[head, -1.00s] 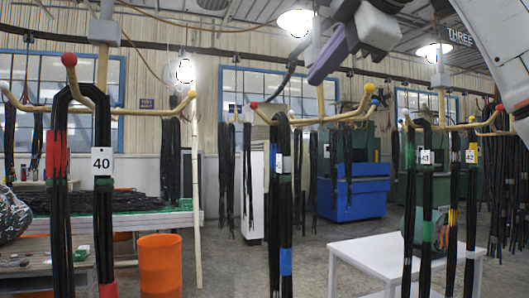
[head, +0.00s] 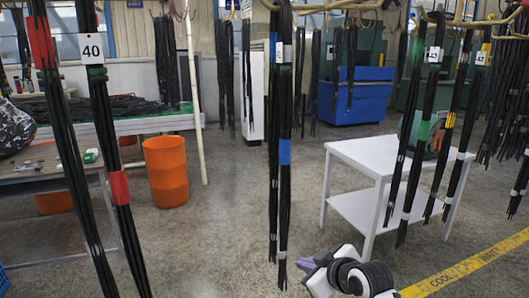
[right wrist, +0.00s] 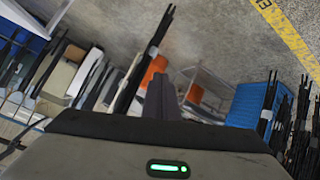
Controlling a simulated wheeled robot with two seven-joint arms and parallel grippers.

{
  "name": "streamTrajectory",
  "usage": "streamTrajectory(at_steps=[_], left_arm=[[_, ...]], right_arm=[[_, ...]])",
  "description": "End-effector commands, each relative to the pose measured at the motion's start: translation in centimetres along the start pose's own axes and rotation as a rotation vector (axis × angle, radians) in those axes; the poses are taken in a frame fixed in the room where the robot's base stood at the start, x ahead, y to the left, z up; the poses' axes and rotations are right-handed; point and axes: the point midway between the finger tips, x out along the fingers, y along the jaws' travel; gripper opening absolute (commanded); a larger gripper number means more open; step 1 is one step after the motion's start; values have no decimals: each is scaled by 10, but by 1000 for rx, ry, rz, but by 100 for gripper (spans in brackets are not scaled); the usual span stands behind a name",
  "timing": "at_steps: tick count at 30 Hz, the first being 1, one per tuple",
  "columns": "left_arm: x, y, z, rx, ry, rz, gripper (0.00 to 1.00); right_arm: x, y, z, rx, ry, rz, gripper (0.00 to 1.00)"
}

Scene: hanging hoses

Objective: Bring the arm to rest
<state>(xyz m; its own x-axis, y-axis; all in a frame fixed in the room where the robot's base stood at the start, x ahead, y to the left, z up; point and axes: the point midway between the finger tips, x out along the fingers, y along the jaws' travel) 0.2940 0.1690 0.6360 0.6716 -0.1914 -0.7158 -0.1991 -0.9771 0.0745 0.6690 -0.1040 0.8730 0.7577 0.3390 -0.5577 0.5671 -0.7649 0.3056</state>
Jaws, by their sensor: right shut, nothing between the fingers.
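My right gripper (head: 292,263) is low in the head view, at the bottom centre, with its white and black wrist to the right of it. Its purple-grey fingers point left, close to the lower end of the middle hose bundle (head: 284,152) in the picture; I cannot tell whether they touch. In the right wrist view the dark fingers (right wrist: 161,95) are together and hold nothing. My left gripper is not in view.
Black hose bundles with the 40 tag (head: 92,48) hang at left, others (head: 409,120) at right. A white table (head: 375,155), an orange bin (head: 167,170), a blue container (head: 355,95) and a left bench (head: 40,173) stand around. Open floor (head: 225,220) lies between.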

Motion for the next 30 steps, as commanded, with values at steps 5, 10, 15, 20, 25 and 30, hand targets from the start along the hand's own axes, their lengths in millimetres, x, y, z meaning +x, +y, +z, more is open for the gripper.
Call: streamTrajectory(at_steps=[5,10,15,20,25,30], left_arm=[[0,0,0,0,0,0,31],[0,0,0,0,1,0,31],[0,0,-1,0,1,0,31],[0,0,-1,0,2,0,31],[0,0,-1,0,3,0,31],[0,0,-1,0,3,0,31]], right_arm=[[-10,-70,119,181,-61,4,0],[-48,-132,213,334,-115,26,0],[-104,-187,285,462,-168,54,0],[-150,-220,323,539,-202,74,0],[-172,-233,337,571,-216,84,0],[-174,-234,338,574,-216,85,0]])
